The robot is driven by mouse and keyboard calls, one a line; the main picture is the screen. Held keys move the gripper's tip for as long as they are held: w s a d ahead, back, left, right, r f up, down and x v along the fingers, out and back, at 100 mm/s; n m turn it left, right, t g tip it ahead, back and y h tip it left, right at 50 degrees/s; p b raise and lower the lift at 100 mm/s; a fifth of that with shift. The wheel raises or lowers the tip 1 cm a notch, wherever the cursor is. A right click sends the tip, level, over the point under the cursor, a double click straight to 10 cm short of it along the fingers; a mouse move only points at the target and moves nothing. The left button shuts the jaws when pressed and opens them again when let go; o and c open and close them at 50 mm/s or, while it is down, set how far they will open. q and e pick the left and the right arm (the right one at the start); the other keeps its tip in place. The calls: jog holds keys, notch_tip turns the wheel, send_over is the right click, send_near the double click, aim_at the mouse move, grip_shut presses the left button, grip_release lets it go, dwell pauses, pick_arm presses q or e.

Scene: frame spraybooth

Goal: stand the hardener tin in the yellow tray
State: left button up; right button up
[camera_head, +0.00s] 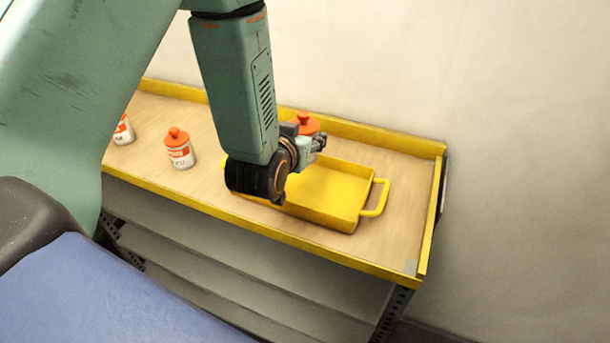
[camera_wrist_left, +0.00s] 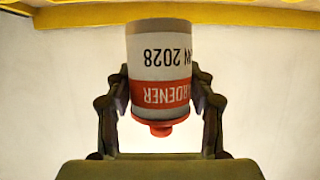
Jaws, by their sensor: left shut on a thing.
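The hardener tin (camera_wrist_left: 160,60), white and red with an orange cap, is held between the two fingers of my left gripper (camera_wrist_left: 160,98). The wrist view shows it upside down, with its label readable in part. In the head view its orange cap (camera_head: 307,124) points up beside my left gripper (camera_head: 317,142), and the gripper and wrist hide most of its body. The yellow tray (camera_head: 345,217) lies on the bench below and around my wrist, its left part covered by it. I cannot tell whether the tin touches the tray. My right gripper is out of view.
Two similar orange-capped tins, a nearer tin (camera_head: 180,152) and a farther tin (camera_head: 123,131), stand left of the tray. The wooden bench top (camera_head: 402,190) has a raised yellow rim (camera_head: 375,133) against the wall. Bare wood lies right of the tray.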

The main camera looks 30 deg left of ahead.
pick_arm(q)
jog(key=f, duration=0.2)
jog(key=a+f, duration=0.1)
jog(key=f, duration=0.1)
jog(key=shift+f, duration=0.4)
jog(key=f, duration=0.1)
jog(key=d+f, duration=0.1)
jog(key=f, duration=0.1)
jog(key=shift+s+f, duration=0.15)
jog(key=shift+f, duration=0.05)
jog(key=shift+a+f, duration=0.1)
jog(key=shift+f, duration=0.1)
jog(key=shift+w+a+f, duration=0.2)
jog(key=shift+a, duration=0.1)
jog(key=shift+d+f, duration=0.1)
jog(key=o, duration=0.9)
jog(key=shift+d, duration=0.1)
jog(key=o, duration=0.3)
jog(key=shift+s+d, duration=0.1)
jog(key=shift+s, duration=0.05)
jog(key=shift+o, duration=0.5)
jog(key=shift+a, duration=0.25)
